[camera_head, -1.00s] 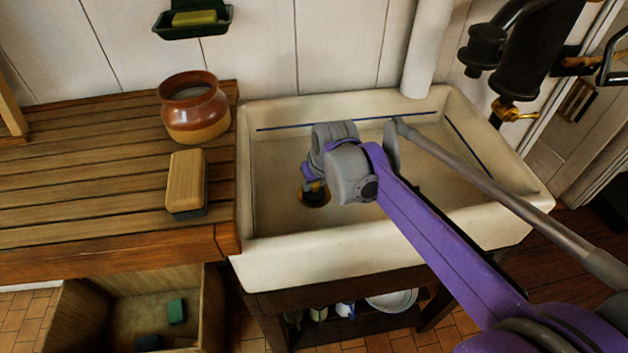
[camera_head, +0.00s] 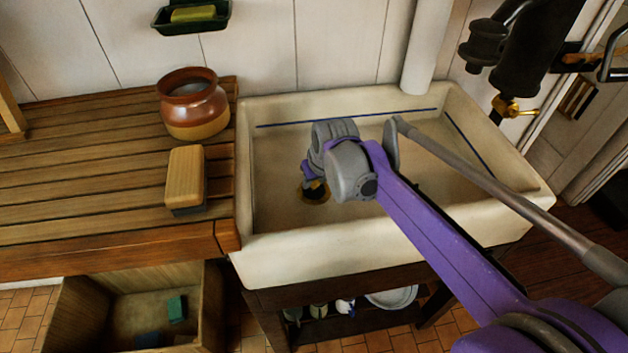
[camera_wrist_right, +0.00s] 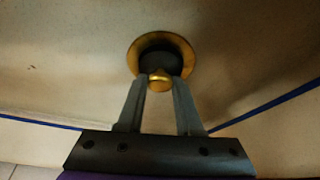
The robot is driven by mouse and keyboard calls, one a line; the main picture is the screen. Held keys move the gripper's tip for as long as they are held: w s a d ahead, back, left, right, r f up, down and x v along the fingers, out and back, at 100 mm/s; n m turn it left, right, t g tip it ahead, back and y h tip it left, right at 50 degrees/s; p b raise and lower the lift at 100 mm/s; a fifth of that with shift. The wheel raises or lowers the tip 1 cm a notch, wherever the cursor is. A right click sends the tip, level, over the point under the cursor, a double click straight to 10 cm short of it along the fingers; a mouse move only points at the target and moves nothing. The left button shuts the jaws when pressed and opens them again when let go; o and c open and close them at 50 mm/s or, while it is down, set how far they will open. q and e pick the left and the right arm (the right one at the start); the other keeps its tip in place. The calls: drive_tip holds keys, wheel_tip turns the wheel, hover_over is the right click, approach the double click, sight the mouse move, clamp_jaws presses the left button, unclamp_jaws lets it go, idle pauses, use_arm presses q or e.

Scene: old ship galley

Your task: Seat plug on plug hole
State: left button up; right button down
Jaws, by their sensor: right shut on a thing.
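The white sink (camera_head: 290,244) stands right of the wooden counter. My right gripper (camera_head: 316,190) reaches down to the plug hole on the sink floor. In the right wrist view my right gripper (camera_wrist_right: 160,84) is shut on the brass knob of the dark plug (camera_wrist_right: 158,58). The plug sits within the brass ring of the plug hole (camera_wrist_right: 184,48); the ring shows around it. I cannot tell whether the plug is fully down. In the head view the ring of the plug hole (camera_head: 318,201) is mostly covered by the gripper. My left gripper is not in view.
A brown jar (camera_head: 194,105) and a brush (camera_head: 186,178) stand on the wooden counter (camera_head: 80,205). A soap dish (camera_head: 192,17) hangs on the wall. A black pump with a brass tap (camera_head: 512,108) stands at the right. A wooden crate (camera_head: 85,302) sits below the counter.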

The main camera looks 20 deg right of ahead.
drive_tip(key=shift+f, duration=0.65)
drive_tip(key=c, duration=0.5)
unclamp_jaws()
drive_tip(key=shift+r, duration=0.1)
drive_tip(key=p+v, duration=0.1)
drive_tip(key=v, duration=0.9)
drive_tip(key=shift+r+p, duration=0.4)
